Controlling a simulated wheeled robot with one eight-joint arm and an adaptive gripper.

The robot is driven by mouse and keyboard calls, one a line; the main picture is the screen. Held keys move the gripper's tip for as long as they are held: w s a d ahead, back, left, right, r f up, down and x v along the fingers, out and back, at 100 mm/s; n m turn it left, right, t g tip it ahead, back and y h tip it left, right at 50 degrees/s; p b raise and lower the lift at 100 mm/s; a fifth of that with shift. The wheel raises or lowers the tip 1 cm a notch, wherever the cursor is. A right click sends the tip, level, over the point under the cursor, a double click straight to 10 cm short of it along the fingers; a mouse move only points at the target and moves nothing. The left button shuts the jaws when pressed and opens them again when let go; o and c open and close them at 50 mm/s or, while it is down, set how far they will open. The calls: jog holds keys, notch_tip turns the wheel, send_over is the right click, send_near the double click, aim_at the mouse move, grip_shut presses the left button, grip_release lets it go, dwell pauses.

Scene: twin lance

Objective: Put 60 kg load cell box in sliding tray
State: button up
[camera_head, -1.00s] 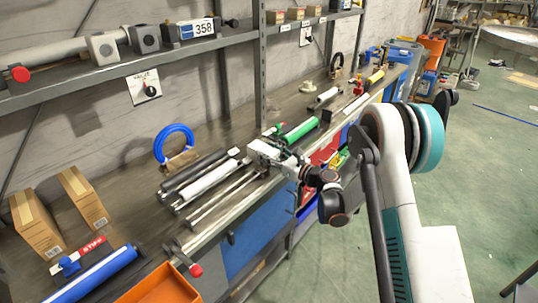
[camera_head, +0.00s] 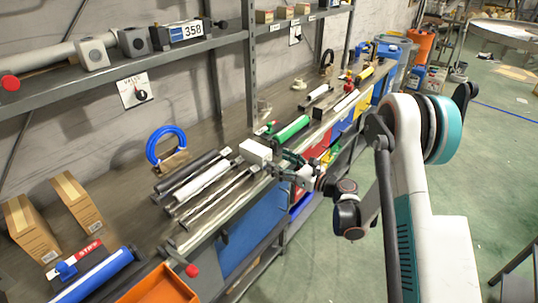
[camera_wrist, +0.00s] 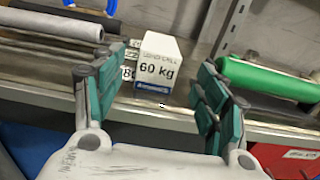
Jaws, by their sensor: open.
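The white 60 kg load cell box (camera_wrist: 157,66) stands upright on the bench. Its label reads "60 kg" and faces the wrist camera. It also shows as a small white block in the head view (camera_head: 255,150), at the bench's front edge. My gripper (camera_wrist: 161,88) is open and empty. Its green-padded fingers lie to either side of the box in the wrist view, with the box ahead of the palm. In the head view my gripper (camera_head: 277,163) is just right of the box. I cannot tell which thing is the sliding tray.
Dark and white rods (camera_head: 203,181) lie left of the box, and a green cylinder (camera_head: 292,129) lies right of it. A blue ring (camera_head: 166,147), cardboard boxes (camera_head: 32,230) and an orange bin (camera_head: 160,287) are further left. A shelf (camera_head: 110,68) runs above the bench.

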jog(key=w+d+r+m+t+h, duration=0.1)
jog(key=d+r+m+t+h, duration=0.15)
jog(key=d+r+m, duration=0.55)
jog(key=w+d+r+m+t+h, duration=0.15)
jog(key=r+m+t, duration=0.25)
jog(key=r, duration=0.8)
jog(key=s+d+r+m+t+h, duration=0.1)
jog(key=s+d+r+m+h, duration=0.65)
jog(key=m, duration=0.75)
jog(key=s+d+m+g+h, duration=0.5)
jog(key=s+m+h, duration=0.1)
jog(key=s+m, duration=0.55)
jog(key=s+a+f+m+g+y, duration=0.1)
jog(key=s+a+f+m+g, duration=0.1)
jog(key=s, duration=0.5)
jog(key=s+a+f+m+g+y, duration=0.1)
jog(key=s+a+f+m+g, duration=0.1)
jog(key=s+f, duration=0.3)
jog(key=s+a+f+m+g+y, duration=0.1)
jog(key=s+a+f+m+g, duration=0.1)
jog(key=s, duration=0.8)
jog(key=shift+f+m, duration=0.8)
jog(key=shift+m, duration=0.15)
jog(key=shift+o, duration=0.5)
jog(key=shift+g, duration=0.25)
